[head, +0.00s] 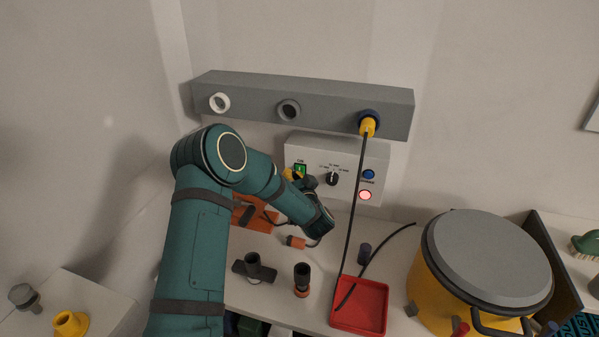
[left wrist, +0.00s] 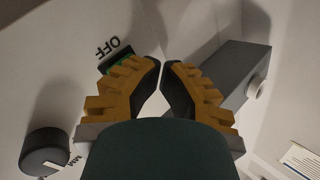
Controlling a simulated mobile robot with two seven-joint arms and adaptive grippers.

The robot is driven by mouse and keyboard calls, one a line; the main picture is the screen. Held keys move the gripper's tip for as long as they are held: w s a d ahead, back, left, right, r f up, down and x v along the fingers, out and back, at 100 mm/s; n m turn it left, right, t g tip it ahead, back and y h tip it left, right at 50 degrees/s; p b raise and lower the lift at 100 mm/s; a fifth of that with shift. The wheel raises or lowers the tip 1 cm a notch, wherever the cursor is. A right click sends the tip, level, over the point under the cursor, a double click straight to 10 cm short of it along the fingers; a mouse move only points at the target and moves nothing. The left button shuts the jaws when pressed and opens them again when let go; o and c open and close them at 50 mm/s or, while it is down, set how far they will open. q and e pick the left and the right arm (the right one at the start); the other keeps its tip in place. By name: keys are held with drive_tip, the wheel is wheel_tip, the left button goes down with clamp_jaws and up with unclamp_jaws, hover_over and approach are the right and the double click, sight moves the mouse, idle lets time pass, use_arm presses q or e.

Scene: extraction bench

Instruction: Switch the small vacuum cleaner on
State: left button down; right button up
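A white control panel (head: 318,150) on the back wall carries a green switch (head: 300,168), a black knob (head: 332,179), a blue button (head: 368,174) and a lit red round button or lamp (head: 365,195). In the left wrist view, the green switch (left wrist: 112,57) has the word OFF beside it, and a finger partly covers it. My left gripper (head: 292,174) is at the panel by the switch; I cannot tell whether it touches. Its yellow fingers (left wrist: 162,64) nearly meet at the tips, with nothing seen between them. I cannot tell which part is the small vacuum cleaner. My right gripper is out of view.
A grey bar (head: 325,98) with round ports, one holding a yellow plug (head: 367,127) and cable, juts out above the panel. A red tray (head: 360,309), dark fittings (head: 302,278) and a yellow drum with a grey lid (head: 487,255) stand on the bench below.

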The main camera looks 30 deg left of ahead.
use_arm(q)
drive_tip(key=shift+s, duration=0.1)
drive_tip(key=shift+s+f, duration=0.15)
drive_tip(key=shift+s, duration=0.25)
idle(0.3)
drive_tip(key=s, duration=0.1)
drive_tip(key=s+d, duration=0.1)
drive_tip(key=s, duration=0.2)
drive_tip(key=shift+s+d+f, duration=0.15)
drive_tip(key=shift+s+f, duration=0.25)
idle(0.6)
